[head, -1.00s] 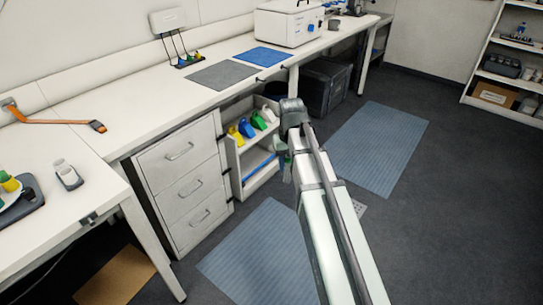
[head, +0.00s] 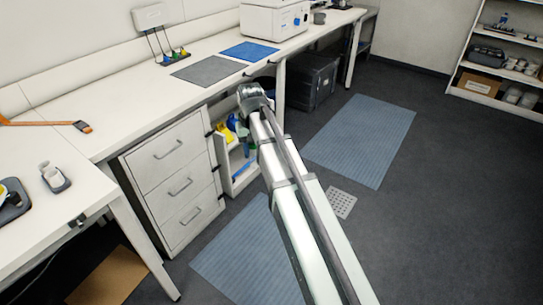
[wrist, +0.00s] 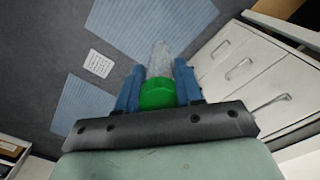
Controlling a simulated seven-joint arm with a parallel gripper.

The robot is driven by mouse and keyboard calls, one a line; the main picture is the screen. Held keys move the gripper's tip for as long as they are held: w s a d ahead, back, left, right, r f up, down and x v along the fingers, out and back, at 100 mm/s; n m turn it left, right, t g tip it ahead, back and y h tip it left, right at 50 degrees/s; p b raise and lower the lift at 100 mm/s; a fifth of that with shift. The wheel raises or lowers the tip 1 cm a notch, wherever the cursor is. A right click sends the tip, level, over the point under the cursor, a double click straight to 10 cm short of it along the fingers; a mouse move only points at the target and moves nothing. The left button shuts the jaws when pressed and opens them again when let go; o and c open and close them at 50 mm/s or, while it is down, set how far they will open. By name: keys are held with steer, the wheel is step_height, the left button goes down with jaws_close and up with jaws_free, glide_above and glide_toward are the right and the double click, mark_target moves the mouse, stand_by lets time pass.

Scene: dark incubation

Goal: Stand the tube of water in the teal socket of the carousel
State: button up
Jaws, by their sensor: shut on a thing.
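My gripper (wrist: 159,88) shows in the wrist view with its two blue fingers shut on a clear tube (wrist: 160,58) with a green cap (wrist: 157,94). The cap is between the fingers, and the clear body points away from the camera over the floor. No teal socket can be made out. In the head view my arm reaches towards the bench, and its gripper end is largely hidden.
A white drawer unit (head: 175,180) and an open shelf unit (head: 228,148) with coloured items stand under the bench (head: 130,95). The bench bears grey (head: 209,70) and blue (head: 249,51) mats and a white machine (head: 272,20).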

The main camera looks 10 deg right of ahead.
steer(key=a+r+n, duration=0.1)
steer(key=a+r, duration=0.3)
steer(key=a, duration=0.9)
steer(key=w+a+r+n, duration=0.1)
steer(key=a+r, duration=0.2)
steer(key=a, duration=1)
steer(key=a+r+n, duration=0.1)
steer(key=a+r, duration=0.3)
steer(key=a, duration=0.9)
steer(key=s+a+r+n, duration=0.1)
steer(key=s+a+r, duration=0.4)
steer(key=a, duration=0.6)
steer(key=s+a+r+n, duration=0.1)
steer(key=s+a+r, duration=0.2)
steer(key=s+a, duration=0.65)
steer(key=s+a+r+n, duration=0.1)
steer(key=s+a+r, duration=0.3)
steer(key=a, duration=1)
steer(key=w+a+f+n, duration=0.1)
steer(key=a+f+n, duration=0.3)
steer(key=a+f, duration=0.2)
steer(key=shift+a+f, duration=0.15)
steer(key=shift+f, duration=0.6)
steer(key=shift+f, duration=2.4)
